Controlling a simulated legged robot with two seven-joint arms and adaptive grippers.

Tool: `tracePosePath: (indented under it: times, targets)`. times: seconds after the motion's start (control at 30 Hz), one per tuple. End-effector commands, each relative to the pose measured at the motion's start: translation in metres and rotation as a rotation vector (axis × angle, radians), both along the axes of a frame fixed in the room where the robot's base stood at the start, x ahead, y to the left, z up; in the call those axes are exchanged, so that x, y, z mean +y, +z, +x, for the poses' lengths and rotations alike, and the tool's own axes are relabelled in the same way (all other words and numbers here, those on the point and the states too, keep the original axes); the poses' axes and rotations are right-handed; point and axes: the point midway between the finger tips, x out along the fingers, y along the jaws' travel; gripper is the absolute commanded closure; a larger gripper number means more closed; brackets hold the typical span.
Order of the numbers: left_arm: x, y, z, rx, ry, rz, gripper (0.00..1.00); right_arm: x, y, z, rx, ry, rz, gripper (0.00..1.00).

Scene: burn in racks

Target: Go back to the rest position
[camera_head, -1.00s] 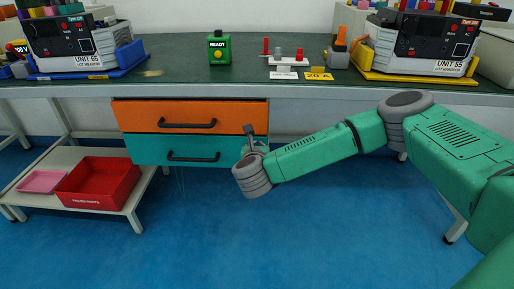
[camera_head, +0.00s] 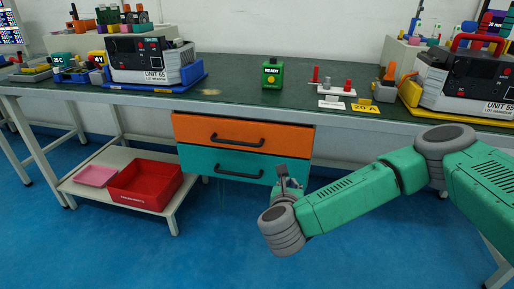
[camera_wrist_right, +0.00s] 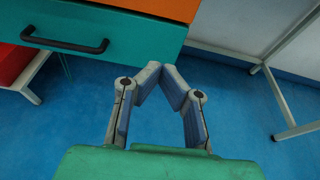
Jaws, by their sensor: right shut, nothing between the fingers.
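My right gripper (camera_head: 284,178) is in front of the teal drawer of the bench, low over the blue floor. In the right wrist view its two fingers (camera_wrist_right: 161,72) meet at the tips, shut with nothing between them. The right arm reaches in from the right, bent at a grey joint. My left gripper is in neither current view.
The bench (camera_head: 235,95) holds the UNIT 65 box (camera_head: 150,60), a green READY box (camera_head: 272,73), a small fuse board (camera_head: 333,89) and the UNIT 55 box (camera_head: 470,80). Orange (camera_head: 290,134) and teal (camera_head: 195,158) drawers are shut. A red bin (camera_head: 145,185) sits on a low shelf at left.

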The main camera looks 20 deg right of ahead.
Motion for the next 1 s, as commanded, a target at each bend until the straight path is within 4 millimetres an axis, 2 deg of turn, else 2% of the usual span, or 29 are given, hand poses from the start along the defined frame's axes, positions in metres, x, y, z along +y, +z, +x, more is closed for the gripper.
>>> tracePosePath:
  times: [0.07,0.17,0.27,0.33,0.43,0.5,0.57,0.67,0.7,0.8,0.87,0.9,1.0]
  targets:
    - [0.0,0.0,0.0,0.0,0.0,0.0,1.0,-0.002,-0.001,-0.001,0.001,-0.001,0.002,1.0]
    - [0.0,0.002,0.0,0.001,0.0,0.0,1.0,0.006,-0.003,-0.002,0.027,0.044,-0.024,1.0]
    - [0.0,0.012,0.0,0.001,-0.001,0.0,1.0,0.04,-0.009,-0.01,0.12,0.216,-0.131,1.0]
    - [0.0,0.022,0.0,0.0,-0.001,0.0,1.0,0.078,-0.017,-0.026,0.225,0.426,-0.279,1.0]
    - [0.0,0.039,0.0,0.0,-0.001,-0.001,1.0,0.13,-0.037,-0.066,0.383,0.804,-0.575,1.0]
    - [0.0,0.051,0.0,0.0,-0.001,0.0,1.0,0.155,-0.053,-0.103,0.477,1.075,-0.81,1.0]
    - [0.0,0.06,0.0,0.0,-0.001,0.0,1.0,0.164,-0.067,-0.137,0.543,1.301,-1.02,1.0]
    - [0.0,0.076,0.0,0.0,0.0,0.0,1.0,0.156,-0.085,-0.196,0.621,1.671,-1.371,1.0]
    - [0.0,0.082,0.0,0.0,0.0,0.0,1.0,0.145,-0.089,-0.219,0.642,1.819,-1.507,1.0]
    - [0.0,0.095,0.0,0.0,0.0,0.0,1.0,0.105,-0.093,-0.267,0.668,2.163,-1.812,1.0]
    - [0.0,0.102,0.0,0.0,0.0,0.0,1.0,0.077,-0.09,-0.289,0.668,2.344,-1.954,1.0]
    - [0.0,0.106,0.0,0.0,0.0,0.0,1.0,0.06,-0.087,-0.301,-0.617,-2.286,1.893,1.0]
    - [0.0,0.112,0.0,0.0,-0.001,0.0,1.0,0.025,-0.078,-0.321,-0.515,-2.141,1.734,1.0]
